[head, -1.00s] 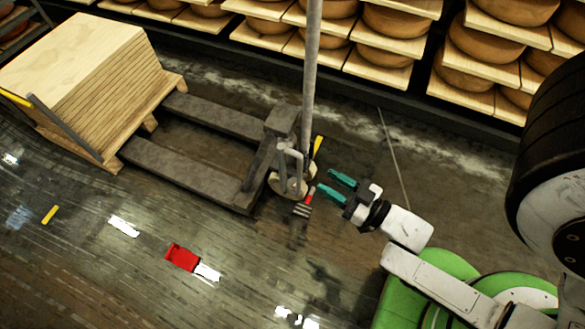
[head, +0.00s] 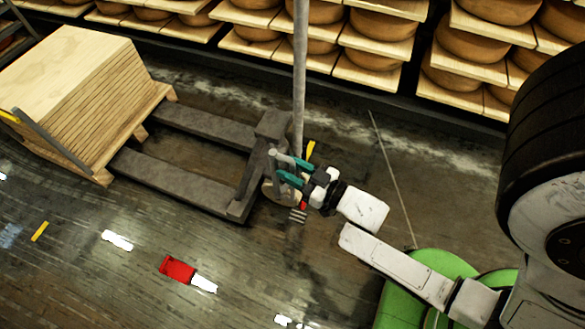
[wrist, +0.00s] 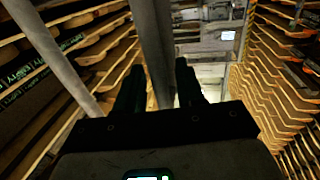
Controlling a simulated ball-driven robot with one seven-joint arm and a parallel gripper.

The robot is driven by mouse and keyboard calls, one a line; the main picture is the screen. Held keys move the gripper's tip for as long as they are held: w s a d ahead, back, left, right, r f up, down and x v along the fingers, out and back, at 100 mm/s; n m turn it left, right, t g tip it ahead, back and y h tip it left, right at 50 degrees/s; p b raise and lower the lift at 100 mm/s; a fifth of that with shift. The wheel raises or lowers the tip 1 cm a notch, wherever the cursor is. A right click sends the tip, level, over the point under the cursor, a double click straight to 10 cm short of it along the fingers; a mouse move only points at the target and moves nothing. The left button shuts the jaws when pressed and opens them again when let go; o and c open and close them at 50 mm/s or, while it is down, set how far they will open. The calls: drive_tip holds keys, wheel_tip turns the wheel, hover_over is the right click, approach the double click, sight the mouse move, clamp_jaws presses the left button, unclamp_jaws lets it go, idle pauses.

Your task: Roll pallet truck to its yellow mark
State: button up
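The grey pallet truck (head: 189,180) stands on the floor with its forks pointing left, their tips at the loaded pallet. Its tall handle pole (head: 300,75) rises from the right end. My gripper (head: 291,171) is at the truck's right end, by the foot of the pole, with its two teal fingers apart. I cannot tell whether they touch the truck. In the wrist view, a grey pole (wrist: 154,50) passes behind the gap between the dark fingers (wrist: 158,88). A yellow strip (head: 40,231) lies on the floor at left; another yellow piece (head: 310,151) shows just beyond my gripper.
A stack of wooden boards (head: 75,75) sits on a pallet at the left. Shelves of cheese wheels (head: 385,28) line the back. A red object (head: 177,269) lies on the floor in front. A large black tyre (head: 550,125) is at right. Floor in front of the truck is mostly open.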

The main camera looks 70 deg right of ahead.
clamp_jaws()
idle(0.3)
drive_tip(key=shift+s+p, duration=0.45)
drive_tip(key=shift+s, duration=0.7)
drive_tip(key=shift+o, duration=0.3)
unclamp_jaws()
drive_tip(key=shift+d, duration=0.1)
drive_tip(key=s+a, duration=0.1)
drive_tip(key=s, duration=0.9)
drive_tip(key=shift+s+a+p, duration=0.3)
drive_tip(key=shift+a+p, duration=0.1)
